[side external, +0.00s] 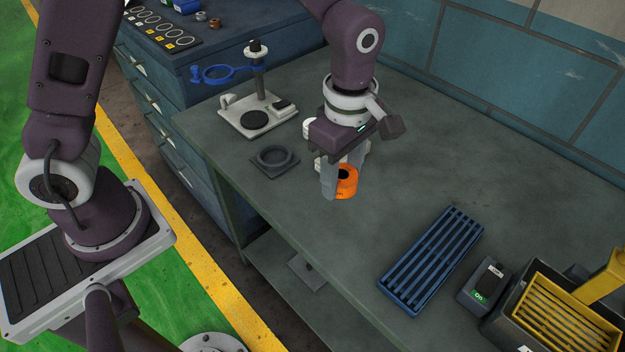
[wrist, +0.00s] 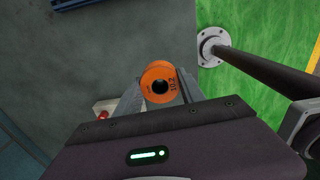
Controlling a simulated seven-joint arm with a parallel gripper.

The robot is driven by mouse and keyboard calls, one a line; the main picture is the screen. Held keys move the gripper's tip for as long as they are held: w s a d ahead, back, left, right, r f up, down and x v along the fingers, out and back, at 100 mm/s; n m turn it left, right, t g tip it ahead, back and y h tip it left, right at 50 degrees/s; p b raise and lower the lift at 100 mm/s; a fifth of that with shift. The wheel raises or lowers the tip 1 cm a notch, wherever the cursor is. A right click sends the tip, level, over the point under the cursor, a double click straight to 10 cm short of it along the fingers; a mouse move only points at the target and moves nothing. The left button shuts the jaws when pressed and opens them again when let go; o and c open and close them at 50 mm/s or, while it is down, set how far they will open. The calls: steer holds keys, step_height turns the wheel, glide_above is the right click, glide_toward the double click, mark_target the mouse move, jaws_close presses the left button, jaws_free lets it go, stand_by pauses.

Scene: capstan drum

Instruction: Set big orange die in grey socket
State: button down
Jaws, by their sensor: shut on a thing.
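The big orange die (side external: 346,187) is a short orange cylinder with a dark hole in its top. My gripper (side external: 343,178) is shut on it, one finger on each side, above the bench near its front edge. In the wrist view the die (wrist: 161,84) sits between my fingertips (wrist: 160,92), with dark marking on its side that reads like 10.2. The grey socket (side external: 275,159) is a dark grey square base with a raised ring, lying on the bench to the left of my gripper. Its ring looks empty. The socket does not show in the wrist view.
A white-based stand with a blue ring (side external: 217,73) is behind the socket. A blue slatted tray (side external: 433,260), a small dark device (side external: 484,286) and a dark bin with a yellow grate (side external: 560,318) are at right. Bare bench lies between die and socket.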

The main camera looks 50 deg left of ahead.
steer(key=w+a+r+n, duration=0.2)
steer(key=a+n, duration=0.2)
steer(key=a, duration=1.6)
steer(key=f, duration=0.3)
steer(key=a+f, duration=0.1)
steer(key=f, duration=0.5)
steer(key=shift+s+a+f, duration=0.15)
steer(key=shift+s+f, duration=0.1)
steer(key=shift+f, duration=0.25)
